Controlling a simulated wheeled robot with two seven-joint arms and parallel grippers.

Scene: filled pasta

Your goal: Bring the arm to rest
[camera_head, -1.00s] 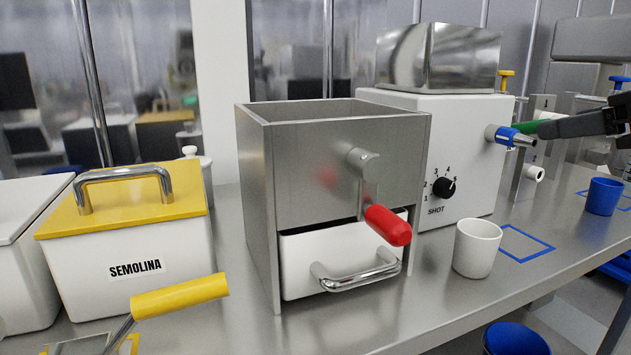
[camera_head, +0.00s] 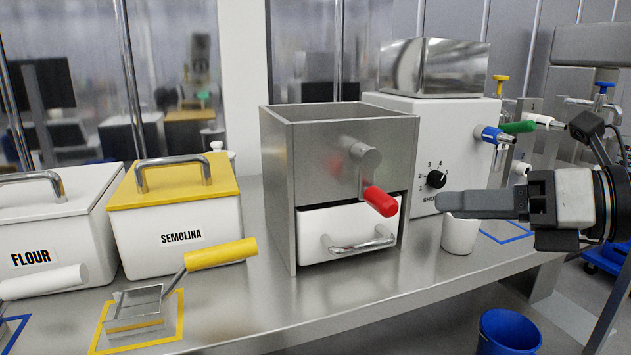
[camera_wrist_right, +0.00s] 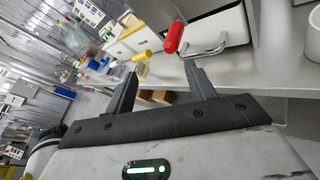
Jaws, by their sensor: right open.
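My right gripper (camera_head: 446,204) is in front of the white dosing machine (camera_head: 412,190), above the front edge of the counter. Its fingers point left and hide the top of the white cup (camera_head: 460,237). In the right wrist view, the gripper (camera_wrist_right: 160,72) has its two fingers apart with nothing between them. The red-handled crank (camera_head: 380,200) and white drawer (camera_head: 318,233) of the steel box (camera_head: 285,185) lie beyond the fingers. My left gripper is not in view.
The semolina bin (camera_head: 185,235) and flour bin (camera_head: 60,240) stand at the left. A yellow-handled scoop (camera_head: 220,252) rests in a yellow outline. A blue bucket (camera_head: 510,331) is on the floor. Bare counter (camera_head: 330,290) lies before the steel box.

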